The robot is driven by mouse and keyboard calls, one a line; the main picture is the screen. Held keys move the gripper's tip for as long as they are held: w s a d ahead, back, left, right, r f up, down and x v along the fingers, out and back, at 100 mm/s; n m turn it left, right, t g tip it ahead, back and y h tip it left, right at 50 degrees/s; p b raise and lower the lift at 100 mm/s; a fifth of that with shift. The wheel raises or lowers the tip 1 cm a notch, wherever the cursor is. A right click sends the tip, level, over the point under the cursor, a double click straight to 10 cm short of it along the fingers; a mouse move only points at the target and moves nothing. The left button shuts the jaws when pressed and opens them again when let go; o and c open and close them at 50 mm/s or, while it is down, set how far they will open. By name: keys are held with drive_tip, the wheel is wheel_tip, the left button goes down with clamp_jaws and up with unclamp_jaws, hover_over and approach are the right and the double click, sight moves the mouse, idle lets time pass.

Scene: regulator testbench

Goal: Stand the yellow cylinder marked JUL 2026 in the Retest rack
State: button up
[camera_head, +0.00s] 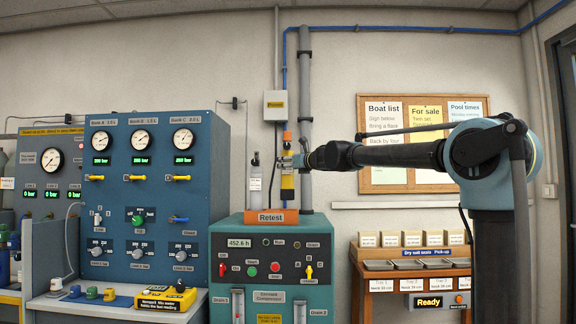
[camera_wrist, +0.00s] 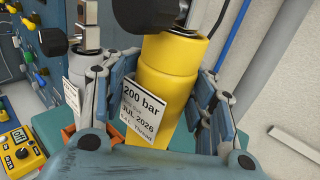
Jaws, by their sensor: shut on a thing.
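The yellow cylinder (camera_head: 287,184) is upright over the right part of the orange Retest rack (camera_head: 262,217), on top of the teal compressor cabinet. I cannot tell whether its base is seated in the rack or just above it. In the wrist view the yellow cylinder (camera_wrist: 168,85) has a black valve knob and a white label reading 200 bar and JUL 2026. My gripper (camera_head: 297,161) reaches in from the right and is shut around the cylinder's upper body. In the wrist view my gripper's fingers (camera_wrist: 160,95) flank it on both sides.
A grey cylinder (camera_head: 255,184) stands in the rack close on the left; it also shows in the wrist view (camera_wrist: 88,68). A vertical grey pipe (camera_head: 305,110) runs behind. The blue gauge panel (camera_head: 140,205) stands left. A wooden tray stand (camera_head: 375,252) is at right.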

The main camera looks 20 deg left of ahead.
sight(291, 185)
drive_tip(key=shift+f, duration=4.5)
drive_tip(key=o, duration=1.4)
drive_tip(key=shift+o, duration=0.2)
drive_tip(key=shift+d, duration=0.1)
drive_tip(key=v, duration=1.2)
drive_tip(key=shift+w, duration=0.1)
